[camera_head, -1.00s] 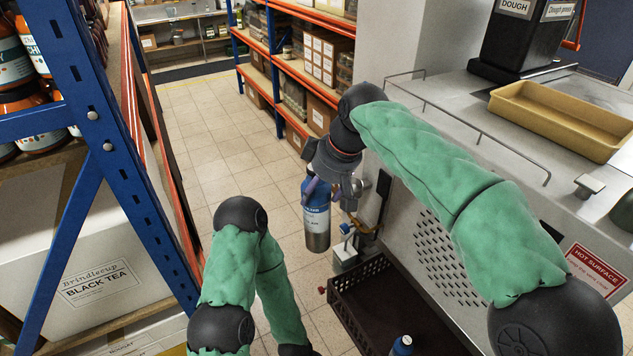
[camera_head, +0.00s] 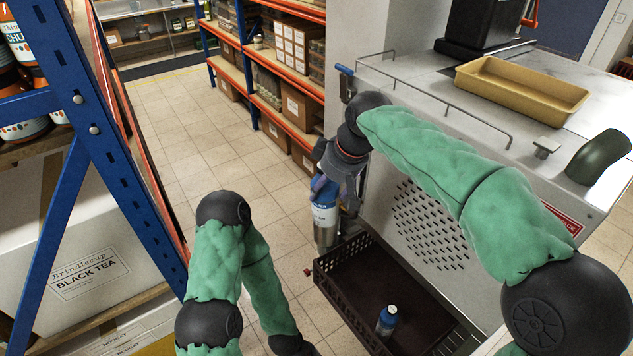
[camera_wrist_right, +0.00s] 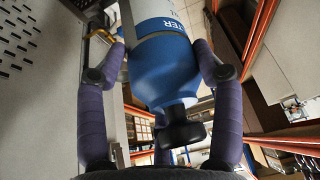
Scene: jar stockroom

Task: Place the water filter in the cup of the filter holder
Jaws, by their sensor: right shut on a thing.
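The water filter (camera_head: 325,222) is a cylinder with a blue top, a white and blue label band and a metallic lower end. It hangs nearly upright beside the machine's left side. My right gripper (camera_head: 325,186) is shut on its upper part. In the right wrist view the purple-padded fingers (camera_wrist_right: 161,58) flank the filter's blue shoulder (camera_wrist_right: 158,72), with its black cap toward the camera. The filter holder and its cup are mostly hidden behind the gripper and filter; a small brass part (camera_wrist_right: 103,36) shows in the wrist view. My left gripper is out of view.
The steel machine (camera_head: 435,215) with a vented side is at right, a tan tray (camera_head: 522,92) on top. A blue rack post (camera_head: 100,150) stands left; the tiled aisle (camera_head: 190,140) is clear.

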